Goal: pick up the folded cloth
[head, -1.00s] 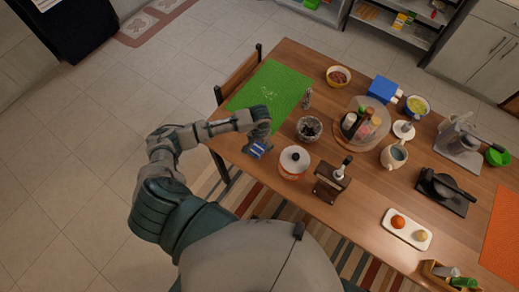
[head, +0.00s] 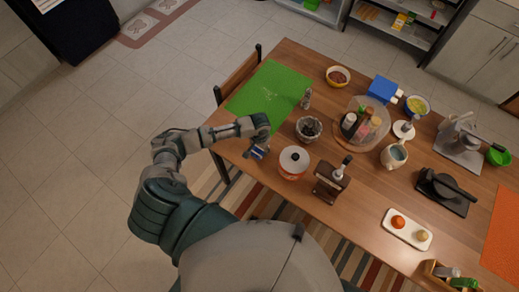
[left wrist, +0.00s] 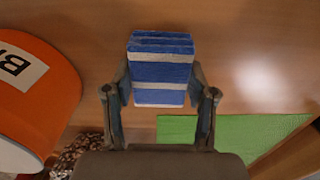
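The folded cloth, blue with white stripes, sits between the fingers of my left gripper in the left wrist view (left wrist: 161,75). The fingers (left wrist: 161,92) press against its left and right sides. In the head view the cloth (head: 258,153) shows just below my left gripper (head: 261,146), by the table's near left edge; the hand partly hides it. I cannot tell clearly how far it is above the table. My right gripper is not in view.
The green mat (head: 268,95) is bare. A chair (head: 240,74) stands at the table's left edge.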

